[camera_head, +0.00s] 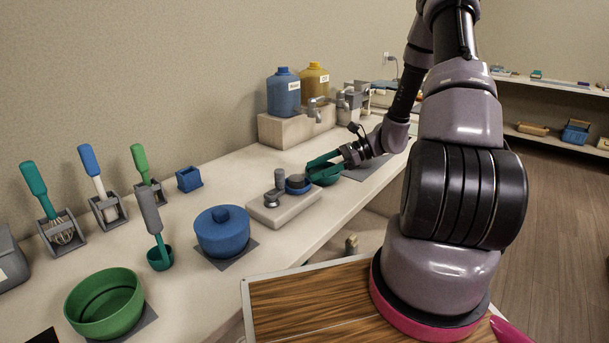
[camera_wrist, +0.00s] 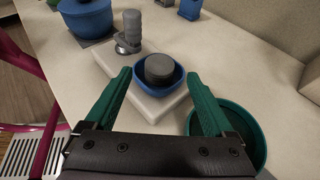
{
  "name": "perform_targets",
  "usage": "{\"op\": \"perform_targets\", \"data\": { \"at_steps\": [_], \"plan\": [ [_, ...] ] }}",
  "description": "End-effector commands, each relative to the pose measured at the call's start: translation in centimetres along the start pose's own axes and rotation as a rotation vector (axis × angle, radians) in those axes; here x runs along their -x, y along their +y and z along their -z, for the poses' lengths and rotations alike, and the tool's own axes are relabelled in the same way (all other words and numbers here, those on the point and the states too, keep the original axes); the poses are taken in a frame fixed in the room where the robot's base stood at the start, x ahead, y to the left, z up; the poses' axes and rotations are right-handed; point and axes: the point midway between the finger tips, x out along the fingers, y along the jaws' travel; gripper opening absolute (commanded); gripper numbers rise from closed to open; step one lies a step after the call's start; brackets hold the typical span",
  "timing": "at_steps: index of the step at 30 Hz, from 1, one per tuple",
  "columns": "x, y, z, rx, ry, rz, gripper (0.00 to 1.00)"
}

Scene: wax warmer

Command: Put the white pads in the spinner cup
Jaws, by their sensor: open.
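No clearly white pads show in either view. A blue cup (camera_wrist: 176,83), which may be the spinner cup, sits on a pale base plate (camera_head: 285,211); the cup also shows in the head view (camera_head: 298,190). A dark grey round piece (camera_wrist: 158,66) sits inside the cup. A grey knobbed post (camera_wrist: 132,26) stands on the same plate. My gripper (camera_wrist: 159,76) is open with green fingers, nothing between them, its tips near either side of the cup in the wrist view. In the head view, my gripper (camera_head: 312,166) is just right of the cup.
A green bowl (camera_head: 328,178) is under my gripper, beside the plate. A lidded blue pot (camera_head: 221,237) stands left of the plate. A blue bottle (camera_head: 284,94) and a yellow bottle (camera_head: 316,82) stand on a block behind. Tools in holders line the wall.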

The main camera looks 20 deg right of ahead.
Motion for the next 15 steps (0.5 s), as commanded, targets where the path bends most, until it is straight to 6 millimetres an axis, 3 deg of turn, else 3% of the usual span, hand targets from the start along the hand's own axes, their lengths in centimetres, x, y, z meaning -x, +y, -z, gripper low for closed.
{"op": "perform_targets", "data": {
  "at_steps": [6, 15],
  "plan": [
    [4.5, -0.1, 0.0, 0.002, 0.002, 0.003, 0.88],
    [6.6, 0.0, 0.0, 0.002, 0.002, -0.002, 0.88]
  ]
}}
